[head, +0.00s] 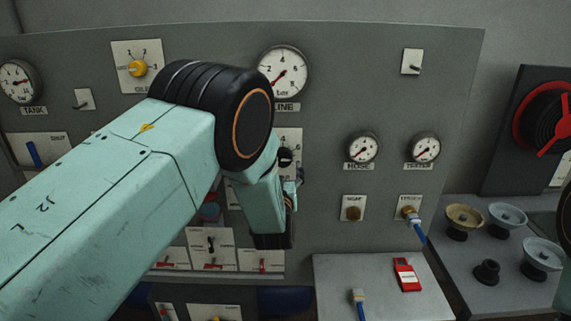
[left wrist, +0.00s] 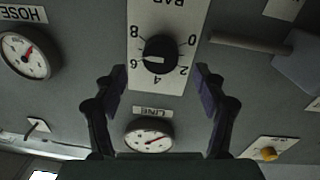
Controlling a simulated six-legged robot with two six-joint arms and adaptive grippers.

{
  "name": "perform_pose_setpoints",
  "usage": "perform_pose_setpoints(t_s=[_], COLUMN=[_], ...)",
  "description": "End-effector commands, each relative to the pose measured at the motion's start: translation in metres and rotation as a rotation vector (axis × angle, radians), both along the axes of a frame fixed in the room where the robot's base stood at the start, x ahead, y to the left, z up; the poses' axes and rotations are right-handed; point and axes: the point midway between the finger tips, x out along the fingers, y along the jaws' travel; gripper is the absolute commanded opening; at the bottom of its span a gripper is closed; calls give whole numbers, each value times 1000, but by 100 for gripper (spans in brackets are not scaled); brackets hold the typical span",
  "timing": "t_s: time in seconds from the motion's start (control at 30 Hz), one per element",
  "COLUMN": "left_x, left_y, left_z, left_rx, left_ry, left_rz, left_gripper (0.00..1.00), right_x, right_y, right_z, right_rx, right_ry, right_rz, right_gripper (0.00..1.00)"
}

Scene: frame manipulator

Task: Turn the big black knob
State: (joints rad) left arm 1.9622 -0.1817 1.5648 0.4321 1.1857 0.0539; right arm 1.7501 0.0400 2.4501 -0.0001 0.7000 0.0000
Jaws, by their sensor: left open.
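The big black knob (left wrist: 160,54) sits on a white dial plate (left wrist: 145,20) marked 0 to 8, which appears upside down in the left wrist view. Its white pointer mark lies toward the 6. In the head view the knob (head: 285,157) is partly hidden behind my left arm. My left gripper (left wrist: 161,84) is open, with one finger on each side in front of the knob. No finger visibly touches it. In the head view the gripper (head: 295,182) is largely hidden by its own wrist. My right gripper is not in view.
The grey panel carries a LINE gauge (head: 283,71), a yellow knob (head: 137,68) and toggle switches. A ledge (head: 340,268) holds a red device (head: 406,274). Valve wheels (head: 463,217) stand at the right.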

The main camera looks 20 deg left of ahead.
Motion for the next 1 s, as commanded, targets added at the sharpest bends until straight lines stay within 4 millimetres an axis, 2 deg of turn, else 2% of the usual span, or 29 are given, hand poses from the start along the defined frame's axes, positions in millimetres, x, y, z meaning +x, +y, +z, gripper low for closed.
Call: perform_pose_setpoints(t_s=[0.1,0.33,0.77,1.0], left_x=[15,36,43,43], left_y=[4,6,5,5], left_z=[0,0,0,0], left_rx=[-2,0,1,1], left_ry=[0,0,2,1], left_rz=[0,-2,-3,-3], left_gripper=[71,71,71,53], right_x=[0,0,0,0], right_y=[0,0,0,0], right_z=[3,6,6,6], right_rx=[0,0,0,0], right_ry=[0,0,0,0], right_rz=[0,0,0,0], right_gripper=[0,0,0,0])
